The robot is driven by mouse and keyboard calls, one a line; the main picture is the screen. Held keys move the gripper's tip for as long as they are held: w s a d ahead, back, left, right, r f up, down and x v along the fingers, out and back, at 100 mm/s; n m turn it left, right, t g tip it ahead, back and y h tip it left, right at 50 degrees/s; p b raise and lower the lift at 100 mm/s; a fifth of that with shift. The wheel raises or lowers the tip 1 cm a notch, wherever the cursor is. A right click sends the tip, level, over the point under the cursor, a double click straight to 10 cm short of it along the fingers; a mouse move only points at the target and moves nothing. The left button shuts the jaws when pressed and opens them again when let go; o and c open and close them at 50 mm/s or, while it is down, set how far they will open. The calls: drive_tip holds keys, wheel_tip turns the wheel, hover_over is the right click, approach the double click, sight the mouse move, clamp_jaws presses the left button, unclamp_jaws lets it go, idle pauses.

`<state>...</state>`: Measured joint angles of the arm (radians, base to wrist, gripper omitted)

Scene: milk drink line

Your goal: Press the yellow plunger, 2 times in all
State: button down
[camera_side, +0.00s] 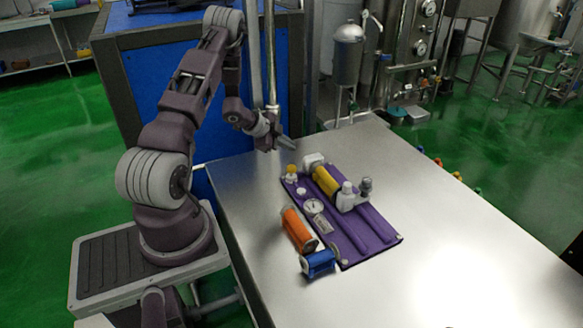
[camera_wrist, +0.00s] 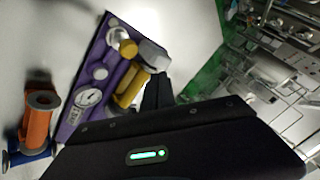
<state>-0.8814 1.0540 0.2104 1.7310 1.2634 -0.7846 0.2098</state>
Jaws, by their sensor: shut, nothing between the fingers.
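The yellow plunger (camera_side: 291,170) is a small round yellow knob on a pale base. It stands at the back left corner of the purple board (camera_side: 372,251), and it also shows in the wrist view (camera_wrist: 128,48). My gripper (camera_side: 292,146) is shut and empty, in the air above and behind the plunger, and appears apart from it. In the wrist view, the dark fingers of my gripper (camera_wrist: 158,82) show beside the light grey block and yellow cylinder. How far the plunger is pressed down cannot be told.
The board carries a yellow cylinder (camera_side: 325,181), a round gauge (camera_side: 313,206) and grey fittings (camera_side: 346,196). An orange cylinder (camera_side: 298,230) and a blue cylinder (camera_side: 318,263) lie at its front left. The metal table is clear at the right. A blue cabinet (camera_side: 175,90) stands behind.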

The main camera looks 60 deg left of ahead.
sight(289, 168)
idle(0.8)
wheel_tip(289, 168, up, 4)
drive_tip(key=shift+f, duration=0.1)
idle(0.3)
drive_tip(key=shift+f, duration=4.45)
drive_tip(key=shift+f, duration=0.4)
